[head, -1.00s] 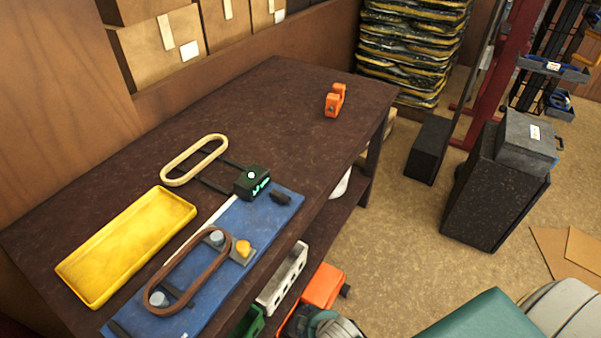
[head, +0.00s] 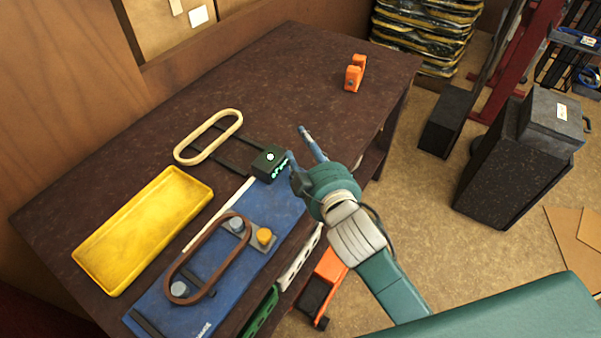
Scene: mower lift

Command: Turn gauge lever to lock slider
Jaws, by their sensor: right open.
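The blue gauge board (head: 262,208) lies along the table's front edge. A brown belt (head: 171,270) loops around two grey pegs on it. The far peg (head: 236,224) sits on a grey slider plate (head: 251,240) with a yellow-orange knob (head: 264,236), which looks like the gauge lever; its turn angle is too small to tell. My right gripper (head: 298,143) is open and empty, above the board's far end, beside the dark box with a green display (head: 270,164) and apart from the knob. My left gripper is out of view.
A yellow tray (head: 144,232) and a cream belt (head: 208,137) on dark rails lie left of the board. An orange clamp-like part (head: 355,73) stands at the table's far end. The table (head: 270,85) between is clear. Tools sit on the shelf below.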

